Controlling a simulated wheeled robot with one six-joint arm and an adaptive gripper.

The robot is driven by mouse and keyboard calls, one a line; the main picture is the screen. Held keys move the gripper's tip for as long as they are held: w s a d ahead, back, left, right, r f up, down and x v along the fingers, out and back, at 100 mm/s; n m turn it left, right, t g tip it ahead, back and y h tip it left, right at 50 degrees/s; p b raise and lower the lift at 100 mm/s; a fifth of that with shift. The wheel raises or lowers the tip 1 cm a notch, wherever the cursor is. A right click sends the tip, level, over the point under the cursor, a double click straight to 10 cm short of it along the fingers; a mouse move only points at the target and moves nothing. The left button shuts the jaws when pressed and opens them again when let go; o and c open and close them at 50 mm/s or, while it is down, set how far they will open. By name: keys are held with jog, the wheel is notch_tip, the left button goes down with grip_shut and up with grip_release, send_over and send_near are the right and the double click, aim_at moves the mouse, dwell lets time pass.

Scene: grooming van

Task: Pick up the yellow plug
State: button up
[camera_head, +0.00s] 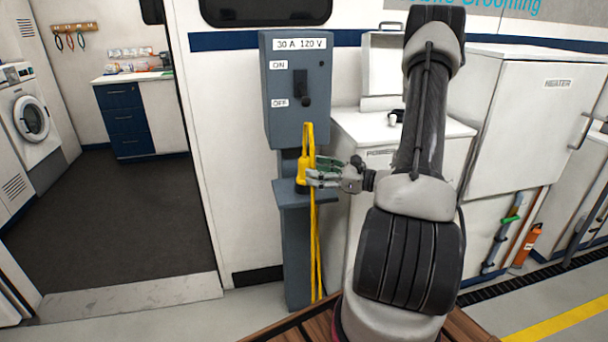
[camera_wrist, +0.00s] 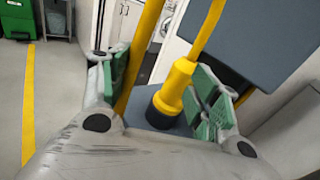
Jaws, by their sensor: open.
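The yellow plug (camera_head: 302,172) stands upright on the small grey shelf (camera_head: 291,201) of the power pedestal, with its yellow cable rising from its top. In the wrist view the plug (camera_wrist: 174,90) sits between the two green-padded fingers, nearer the right one. My gripper (camera_head: 313,178) reaches in from the right at the plug's height. The fingers of my gripper (camera_wrist: 162,93) are open, with a gap on the plug's left side. A strand of yellow cable also passes by the left finger. Whether the right pad touches the plug I cannot tell.
The grey switch box (camera_head: 296,90) labelled 30 A 120 V is right above the plug, its black lever between ON and OFF. The yellow cable (camera_head: 317,250) hangs down in front of the pedestal. A white cabinet (camera_head: 400,130) stands close to the right. An open doorway lies to the left.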

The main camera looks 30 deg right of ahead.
aim_at(305, 157)
jog(key=shift+w+d+f+m+t+h, duration=0.25)
jog(key=shift+d+f+m+t+h, duration=0.15)
jog(key=shift+d+f+m, duration=0.2)
jog(key=shift+w+d+f+m+t+h, duration=0.2)
jog(key=shift+d+f+m+t+h, duration=0.25)
jog(key=shift+d, duration=0.2)
jog(key=x, duration=0.7)
jog(key=shift+w+d+f, duration=0.15)
jog(key=shift+w+d, duration=0.05)
jog(key=shift+w, duration=0.1)
jog(key=c, duration=1.3)
notch_tip(305, 157, up, 4)
jog(key=shift+f, duration=0.1)
jog(key=v, duration=1.7)
notch_tip(305, 157, up, 8)
jog(key=shift+s+d+r, duration=0.2)
jog(key=shift+s+d, duration=0.05)
jog(key=shift+s, duration=0.2)
